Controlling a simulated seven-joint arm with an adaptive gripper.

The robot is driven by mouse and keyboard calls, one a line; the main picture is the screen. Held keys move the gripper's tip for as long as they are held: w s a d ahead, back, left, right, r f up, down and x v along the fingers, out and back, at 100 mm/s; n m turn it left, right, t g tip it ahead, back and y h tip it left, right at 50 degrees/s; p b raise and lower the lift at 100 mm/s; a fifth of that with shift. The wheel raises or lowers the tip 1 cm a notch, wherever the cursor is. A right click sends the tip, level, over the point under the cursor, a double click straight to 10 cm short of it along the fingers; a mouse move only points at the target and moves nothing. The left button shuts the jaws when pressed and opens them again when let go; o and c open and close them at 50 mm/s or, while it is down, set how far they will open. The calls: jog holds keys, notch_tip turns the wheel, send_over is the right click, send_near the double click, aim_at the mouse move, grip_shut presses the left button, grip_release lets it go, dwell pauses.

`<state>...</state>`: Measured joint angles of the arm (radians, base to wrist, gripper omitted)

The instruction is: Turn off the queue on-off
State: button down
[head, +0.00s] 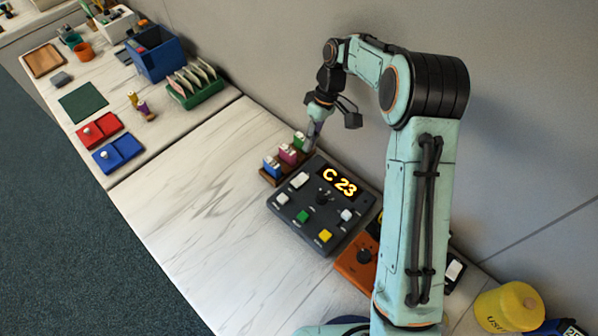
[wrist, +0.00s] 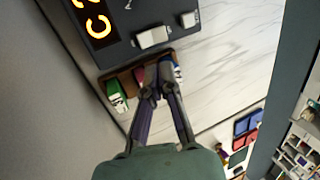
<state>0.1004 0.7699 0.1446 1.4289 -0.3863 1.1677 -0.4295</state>
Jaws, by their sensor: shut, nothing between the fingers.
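The queue panel (head: 272,206) is a dark grey box with a lit display (head: 339,183) reading C 23. Its face carries a black knob (head: 322,198), a large white rocker (head: 300,180), smaller white switches, a green button (head: 303,216) and a yellow button (head: 325,236). I cannot read which one is labelled on-off. In the wrist view the panel (wrist: 125,15) fills the top, with a white rocker (wrist: 152,37) near its edge. My gripper (head: 310,148) is shut and empty, above the small block rack behind the panel; its fingertips (wrist: 158,85) appear beyond the panel's edge.
A wooden rack holds blue (head: 271,167), pink (head: 288,154) and green (head: 300,141) blocks beside the panel. An orange box (head: 355,265) with a knob stands to the right, near my arm. The marble counter (head: 190,200) left of the panel is clear.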

aim_at(301, 180)
jog(key=x, duration=1)
jog(key=shift+s+a+f, duration=0.1)
jog(key=shift+a+f, duration=0.05)
jog(key=shift+f, duration=0.05)
dwell(0.5)
jog(key=shift+w+d+r, duration=0.1)
jog(key=shift+w+d, duration=0.5)
jog(key=v, duration=1)
